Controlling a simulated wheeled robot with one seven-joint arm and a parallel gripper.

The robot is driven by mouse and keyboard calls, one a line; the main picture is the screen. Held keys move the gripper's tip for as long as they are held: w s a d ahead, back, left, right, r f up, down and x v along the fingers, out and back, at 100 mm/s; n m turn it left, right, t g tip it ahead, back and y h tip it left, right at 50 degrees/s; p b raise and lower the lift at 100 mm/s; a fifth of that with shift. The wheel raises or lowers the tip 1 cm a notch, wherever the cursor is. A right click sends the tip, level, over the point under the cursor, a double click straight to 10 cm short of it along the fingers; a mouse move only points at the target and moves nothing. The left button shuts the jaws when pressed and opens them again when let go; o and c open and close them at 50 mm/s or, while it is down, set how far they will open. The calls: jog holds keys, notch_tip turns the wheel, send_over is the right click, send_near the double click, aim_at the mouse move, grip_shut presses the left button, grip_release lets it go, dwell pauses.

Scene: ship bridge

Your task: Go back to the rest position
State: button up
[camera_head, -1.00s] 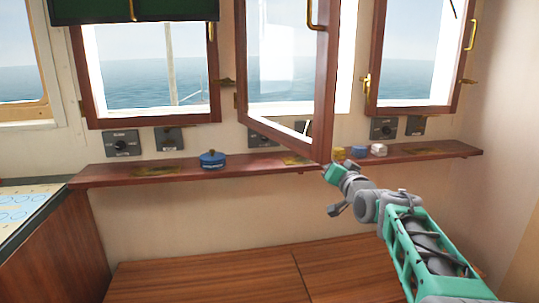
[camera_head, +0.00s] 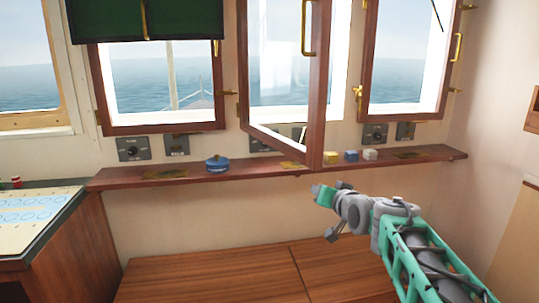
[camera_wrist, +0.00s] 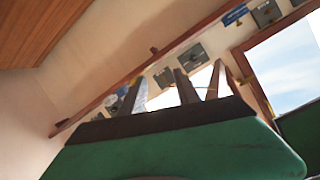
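My gripper (camera_head: 324,195) shows at the end of my green and grey arm, to the right of the middle in the head view. It is in the air in front of the wall, below the wooden shelf (camera_head: 262,167), and apart from it. No held object shows. In the wrist view, my green gripper body fills the bottom, and slim grey and brown shapes rise beyond its dark edge against the bright window. I cannot separate the fingers from the window frame there, so the opening is unclear.
The shelf bears a blue lidded pot (camera_head: 217,163), a yellow block (camera_head: 330,158), a blue block (camera_head: 351,155) and a pale block (camera_head: 370,154). An open window sash (camera_head: 318,90) juts above my gripper. A chart table (camera_head: 45,230) stands left; a wooden surface (camera_head: 215,275) lies below.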

jog(key=s+f+n+g+h+p, duration=0.1)
jog(key=s+g+p, duration=0.4)
jog(key=s, duration=1.2)
jog(key=s+f+n+g+h+p, duration=0.1)
jog(key=s+g+p, duration=0.5)
jog(key=s+p, duration=0.5)
jog(key=s, duration=0.6)
jog(key=shift+f+n+h, duration=0.3)
jog(key=shift+f, duration=0.1)
